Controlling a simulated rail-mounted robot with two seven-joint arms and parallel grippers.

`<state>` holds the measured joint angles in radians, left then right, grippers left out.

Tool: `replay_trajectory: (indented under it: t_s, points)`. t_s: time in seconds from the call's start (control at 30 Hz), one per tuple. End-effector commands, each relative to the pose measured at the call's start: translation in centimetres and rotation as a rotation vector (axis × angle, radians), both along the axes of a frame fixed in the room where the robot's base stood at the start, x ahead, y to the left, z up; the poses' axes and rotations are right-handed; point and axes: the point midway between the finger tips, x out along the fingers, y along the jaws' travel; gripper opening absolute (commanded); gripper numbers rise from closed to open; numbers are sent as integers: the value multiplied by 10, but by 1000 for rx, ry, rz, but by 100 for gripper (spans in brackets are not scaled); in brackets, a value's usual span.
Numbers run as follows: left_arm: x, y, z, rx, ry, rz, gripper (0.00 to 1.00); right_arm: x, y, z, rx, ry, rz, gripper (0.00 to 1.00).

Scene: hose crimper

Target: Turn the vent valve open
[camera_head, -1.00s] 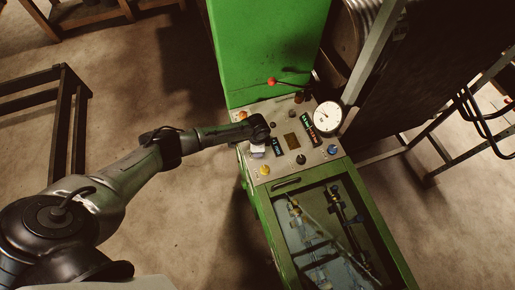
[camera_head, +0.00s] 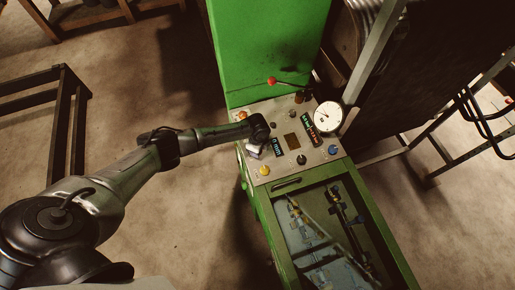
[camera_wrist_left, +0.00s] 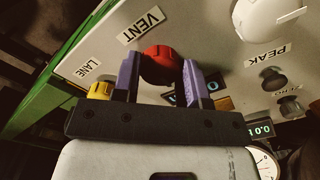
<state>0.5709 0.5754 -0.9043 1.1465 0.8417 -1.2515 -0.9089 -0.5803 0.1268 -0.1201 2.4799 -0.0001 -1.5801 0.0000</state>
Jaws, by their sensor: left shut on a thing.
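The vent valve is a red knob (camera_wrist_left: 160,64) beside the "VENT" label (camera_wrist_left: 141,27) on the grey control panel, in the left wrist view. My left gripper (camera_wrist_left: 160,76) has its two purple fingers on either side of this knob and is shut on it. The gripper sits tilted over the panel's left part. In the head view my left gripper (camera_head: 254,151) and wrist hide the red knob. My right gripper is in neither view.
A yellow knob (camera_wrist_left: 100,89) by the "LANE" label is close beside the left finger. The panel (camera_head: 284,168) also carries a round gauge (camera_head: 328,117), a blue knob (camera_head: 333,150) and a black knob (camera_head: 301,160). A red-tipped lever (camera_head: 271,81) stands behind.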

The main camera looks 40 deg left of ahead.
Motion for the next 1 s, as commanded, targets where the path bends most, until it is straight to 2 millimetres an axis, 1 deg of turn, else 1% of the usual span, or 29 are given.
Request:
replay_trajectory:
  t_s: [0.37, 0.4, 0.63, 0.87, 1.0]
  points:
    - [0, 0, 0, 0, 0, -5, 16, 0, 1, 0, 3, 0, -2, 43]
    - [0, 0, 0, 0, 0, -5, 42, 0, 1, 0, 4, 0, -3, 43]
    - [0, 0, 0, 0, 0, -4, 64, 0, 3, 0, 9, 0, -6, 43]
    - [0, 0, 0, 0, 0, -3, 65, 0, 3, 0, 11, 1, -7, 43]
    - [1, 0, 8, -1, -1, -3, 65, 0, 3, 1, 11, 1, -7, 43]
